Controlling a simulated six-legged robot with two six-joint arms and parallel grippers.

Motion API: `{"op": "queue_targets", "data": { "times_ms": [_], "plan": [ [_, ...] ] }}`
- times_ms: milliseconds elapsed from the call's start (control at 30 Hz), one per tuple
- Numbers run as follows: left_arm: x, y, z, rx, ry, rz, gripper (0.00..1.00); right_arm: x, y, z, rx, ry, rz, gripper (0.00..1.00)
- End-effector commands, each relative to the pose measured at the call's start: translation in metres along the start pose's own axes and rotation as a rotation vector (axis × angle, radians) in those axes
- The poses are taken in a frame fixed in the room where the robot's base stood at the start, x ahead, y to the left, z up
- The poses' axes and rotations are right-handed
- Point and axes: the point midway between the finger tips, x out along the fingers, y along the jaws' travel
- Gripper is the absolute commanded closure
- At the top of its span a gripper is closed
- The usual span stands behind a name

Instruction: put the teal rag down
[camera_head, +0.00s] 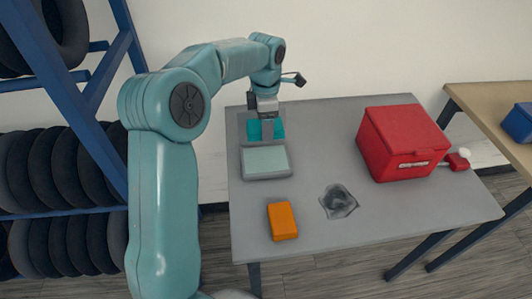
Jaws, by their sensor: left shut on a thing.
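The teal rag (278,130) is at the back left of the grey table, below my left gripper (267,122). My left gripper points down and is shut on the rag, partly hiding it. The rag is over or within the rear part of a grey tray-like thing; I cannot tell whether it touches it. In front of it is a grey-rimmed tray (267,177) with a pale green inside. My right gripper does not show.
The grey table (310,135) also holds an orange block (282,221), a crumpled grey piece (338,202), a red box (401,140) and a red-and-white item (458,160). A wooden table (475,95) with a blue bin (519,122) stands right. Tyre racks stand left.

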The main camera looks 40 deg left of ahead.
Motion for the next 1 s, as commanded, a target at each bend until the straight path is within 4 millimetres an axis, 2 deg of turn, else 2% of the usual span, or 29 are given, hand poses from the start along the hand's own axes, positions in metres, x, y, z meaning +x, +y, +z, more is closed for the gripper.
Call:
{"op": "queue_targets", "data": {
  "times_ms": [33, 200, 367, 600, 1000],
  "plan": [
    [0.017, 0.000, -0.001, 0.000, 0.004, -0.005, 0.61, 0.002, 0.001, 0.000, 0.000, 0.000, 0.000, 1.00],
    [0.054, 0.001, 0.000, 0.002, 0.002, -0.003, 0.61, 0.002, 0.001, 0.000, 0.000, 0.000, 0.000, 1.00],
    [0.070, 0.002, 0.001, 0.004, 0.001, 0.000, 0.61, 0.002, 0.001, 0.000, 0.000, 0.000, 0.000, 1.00],
    [0.105, 0.001, 0.001, 0.003, 0.001, -0.001, 0.61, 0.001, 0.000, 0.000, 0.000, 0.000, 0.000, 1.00],
    [0.114, 0.002, 0.001, 0.004, 0.000, 0.001, 0.61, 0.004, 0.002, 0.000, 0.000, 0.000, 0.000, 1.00]
  ]
}}
